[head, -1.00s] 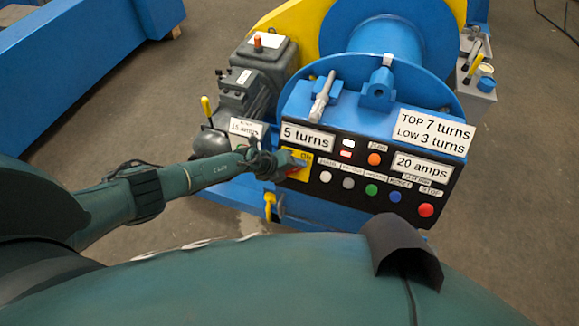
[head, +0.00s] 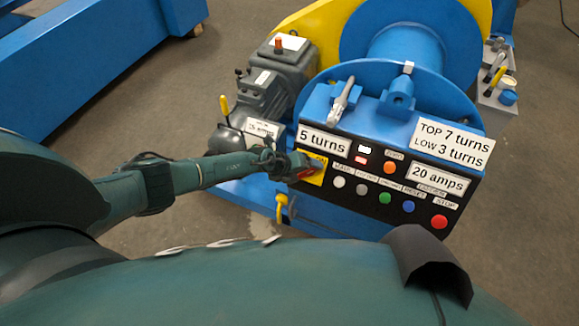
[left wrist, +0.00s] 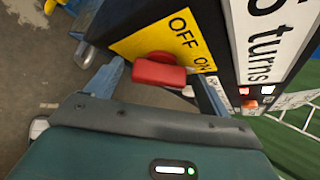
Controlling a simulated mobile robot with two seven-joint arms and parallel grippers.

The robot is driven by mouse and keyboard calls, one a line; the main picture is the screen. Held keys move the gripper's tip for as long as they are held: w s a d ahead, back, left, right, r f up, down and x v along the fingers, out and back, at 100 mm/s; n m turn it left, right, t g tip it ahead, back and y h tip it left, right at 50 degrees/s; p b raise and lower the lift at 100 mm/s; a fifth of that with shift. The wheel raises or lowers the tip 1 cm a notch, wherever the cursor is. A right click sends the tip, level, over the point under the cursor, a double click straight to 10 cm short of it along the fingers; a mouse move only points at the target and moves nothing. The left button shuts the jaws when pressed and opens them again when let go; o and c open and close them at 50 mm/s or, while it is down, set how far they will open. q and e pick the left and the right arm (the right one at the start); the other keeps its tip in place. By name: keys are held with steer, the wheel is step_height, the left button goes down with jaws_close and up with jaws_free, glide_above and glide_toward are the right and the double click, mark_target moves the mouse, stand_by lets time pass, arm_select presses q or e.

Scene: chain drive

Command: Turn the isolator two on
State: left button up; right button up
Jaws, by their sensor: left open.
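The isolator is a red handle (left wrist: 158,72) on a yellow plate (left wrist: 135,45) marked OFF and ON. In the head view its yellow plate (head: 318,174) is at the left end of the black control panel. My left gripper (head: 306,171) is at the plate, partly hiding the handle. In the left wrist view my left gripper (left wrist: 160,86) is open, with one finger on each side of the red handle. I cannot tell whether the fingers touch it. The handle lies roughly level in that view, below the word OFF. No isolator number is readable. My right gripper is not in view.
The panel's buttons, including a red stop button (head: 439,221), sit right of the isolator. A "5 turns" sign (head: 324,142) is just above it. A grey motor (head: 265,90) and a yellow-handled lever (head: 224,105) stand to its left. A yellow hook (head: 281,207) hangs below.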

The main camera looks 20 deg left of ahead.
arm_select(q)
steer(key=v, duration=1.2)
steer(key=shift+s+a+r, duration=0.15)
steer(key=shift+s+r, duration=0.05)
steer(key=shift+s, duration=0.05)
steer(key=s+d+r+n+t+h, duration=0.2)
steer(key=s+d+r+n+t, duration=0.15)
steer(key=d+n, duration=0.35)
steer(key=s+d+r+n+t+h, duration=0.2)
steer(key=s+d+n, duration=0.2)
steer(key=d+n, duration=0.25)
steer(key=s+a+f+n+g+y, duration=0.1)
steer(key=s+a+f+n+y, duration=0.2)
steer(key=s+n, duration=0.3)
steer(key=s+a+f+n+g+y, duration=0.1)
steer(key=s+a+f+n+y, duration=0.2)
steer(key=n, duration=0.5)
steer(key=s+a+f, duration=0.1)
steer(key=s+f, duration=0.1)
steer(key=s, duration=0.1)
